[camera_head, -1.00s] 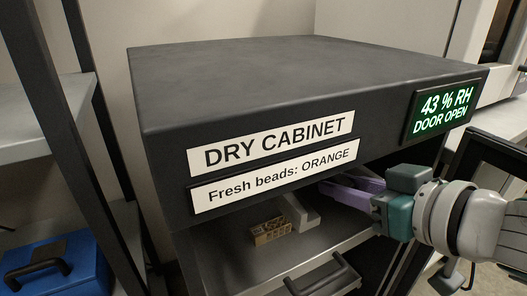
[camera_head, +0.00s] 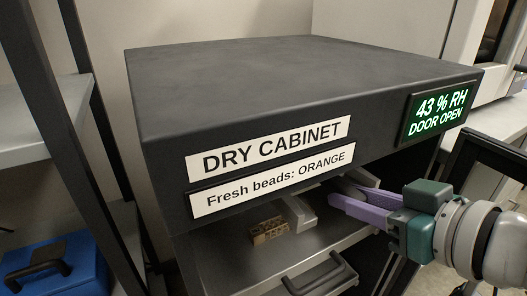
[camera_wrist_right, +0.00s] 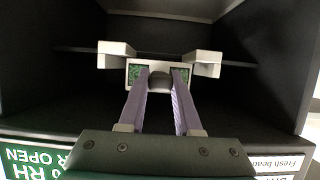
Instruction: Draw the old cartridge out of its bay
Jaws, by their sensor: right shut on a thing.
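The old cartridge (camera_wrist_right: 134,75) shows in the right wrist view as a pale grey block with green speckled windows. It is between the two grey arms of its bay (camera_wrist_right: 116,48) inside the dark cabinet. My right gripper (camera_wrist_right: 160,82) has its purple fingers shut on the middle of the cartridge's front. In the head view the right gripper (camera_head: 345,200) reaches in under the cabinet's front from the right, and the cartridge is mostly hidden there. How much of it is still inside the bay I cannot tell. My left gripper is not in view.
The dry cabinet (camera_head: 290,85) has its top overhanging the opening; its display (camera_head: 438,112) reads 43 % RH, door open. A tan block (camera_head: 268,230) sits on the shelf inside. A dark handle (camera_head: 320,276) is in front. A blue case (camera_head: 55,268) stands lower left.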

